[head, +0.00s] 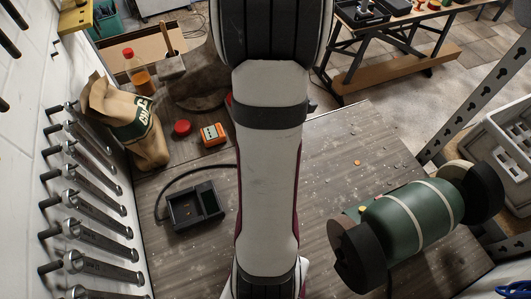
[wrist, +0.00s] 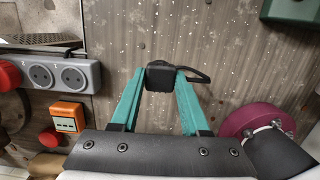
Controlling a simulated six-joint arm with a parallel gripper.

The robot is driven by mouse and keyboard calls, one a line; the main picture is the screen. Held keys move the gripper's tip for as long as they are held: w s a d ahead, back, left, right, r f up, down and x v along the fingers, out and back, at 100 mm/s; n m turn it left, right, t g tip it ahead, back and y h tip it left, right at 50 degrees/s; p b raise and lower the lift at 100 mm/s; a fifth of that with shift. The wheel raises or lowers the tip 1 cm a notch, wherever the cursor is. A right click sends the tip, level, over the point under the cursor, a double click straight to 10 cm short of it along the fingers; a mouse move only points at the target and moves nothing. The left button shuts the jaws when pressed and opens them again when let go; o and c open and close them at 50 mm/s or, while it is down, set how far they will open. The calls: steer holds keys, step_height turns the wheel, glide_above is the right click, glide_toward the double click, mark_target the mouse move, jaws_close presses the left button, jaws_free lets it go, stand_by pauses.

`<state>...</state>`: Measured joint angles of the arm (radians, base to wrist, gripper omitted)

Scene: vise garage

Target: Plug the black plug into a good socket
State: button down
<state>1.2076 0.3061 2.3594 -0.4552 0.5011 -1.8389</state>
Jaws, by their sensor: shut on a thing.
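In the wrist view, my gripper (wrist: 160,80) has two teal fingers, shut on the black plug (wrist: 160,76) at their tips. A black cord bends away from the plug to the right. A grey socket strip (wrist: 88,75) lies to the left of the fingers, apart from the plug. It shows two round sockets, a left socket (wrist: 41,76) and a right socket (wrist: 73,77); I cannot tell whether either is damaged. In the head view, my arm hides the gripper and the plug, and I cannot see the strip.
An orange box (wrist: 68,117) sits beside the strip; it also shows in the head view (head: 213,134). A black tray (head: 196,207) stands on the bench, with a black cable beside it. A green bench grinder (head: 408,218) stands at right. Wrenches (head: 90,207) hang on the left wall.

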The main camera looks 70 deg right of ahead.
steer(key=s+r, duration=0.4)
steer(key=s, duration=0.2)
steer(key=shift+s+a, duration=0.25)
steer(key=shift+a, duration=0.15)
steer(key=w+d, duration=0.4)
steer(key=w, duration=0.5)
steer(key=w+d, duration=0.4)
steer(key=w, duration=0.6)
steer(key=shift+w+d, duration=0.15)
steer(key=shift+d, duration=0.15)
steer(key=shift+f, duration=2.85)
steer(key=shift+f, duration=0.6)
